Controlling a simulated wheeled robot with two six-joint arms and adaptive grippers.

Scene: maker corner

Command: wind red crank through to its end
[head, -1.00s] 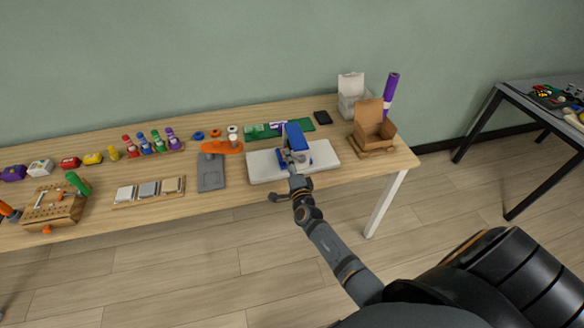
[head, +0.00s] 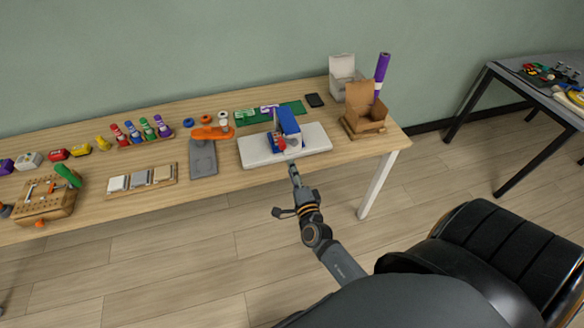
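The red crank (head: 281,144) is small and sits on the front of a blue device (head: 289,122). The device stands on a white board (head: 256,158) near the right end of the wooden table. My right gripper (head: 294,172) is just in front of the board's front edge, a little below the crank in the head view, and looks apart from it. Its fingers are too small and end-on to tell whether they are open or shut. I see nothing held in it. My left gripper is not in view.
An open cardboard box (head: 364,106) and a purple roll (head: 381,70) stand to the right. A grey plate (head: 203,160) and an orange tool (head: 211,132) lie to the left.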

